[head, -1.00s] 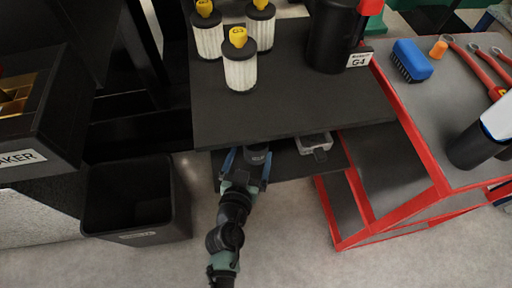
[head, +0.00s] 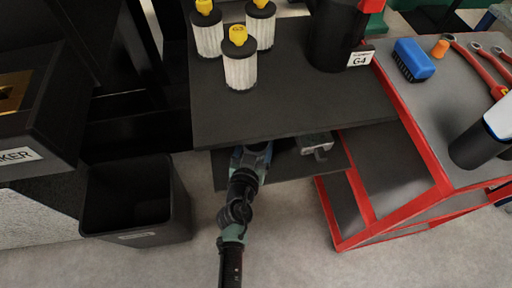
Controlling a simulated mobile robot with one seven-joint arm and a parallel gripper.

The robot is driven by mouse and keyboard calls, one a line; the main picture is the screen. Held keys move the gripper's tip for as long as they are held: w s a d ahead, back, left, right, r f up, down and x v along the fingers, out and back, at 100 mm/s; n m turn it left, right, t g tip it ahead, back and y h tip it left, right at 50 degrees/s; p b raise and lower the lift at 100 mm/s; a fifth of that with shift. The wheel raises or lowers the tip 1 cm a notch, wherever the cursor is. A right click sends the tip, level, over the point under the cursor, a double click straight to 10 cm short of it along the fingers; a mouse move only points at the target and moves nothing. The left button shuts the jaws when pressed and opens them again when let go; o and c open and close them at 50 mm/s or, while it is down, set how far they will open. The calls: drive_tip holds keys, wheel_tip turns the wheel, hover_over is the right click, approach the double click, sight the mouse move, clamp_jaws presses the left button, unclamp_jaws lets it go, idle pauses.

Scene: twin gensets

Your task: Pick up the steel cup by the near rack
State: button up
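My gripper (head: 254,152) reaches in under the front edge of the black upper shelf, over the lower shelf (head: 335,164). Its fingertips are mostly hidden by the upper shelf and my wrist, so I cannot see whether it is open or what is between the fingers. I cannot make out the steel cup for certain now. A small grey metallic object (head: 316,143) lies on the lower shelf to the right of my gripper, apart from it and partly under the upper shelf.
The upper shelf (head: 300,110) holds several white filters with yellow tops (head: 239,65) and a black canister (head: 332,40) by a G4 label. A red-framed cart (head: 440,180) stands right. A black bin (head: 135,200) stands left on the floor.

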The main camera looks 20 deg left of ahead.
drive_tip(key=c, duration=0.7)
drive_tip(key=shift+r, duration=0.1)
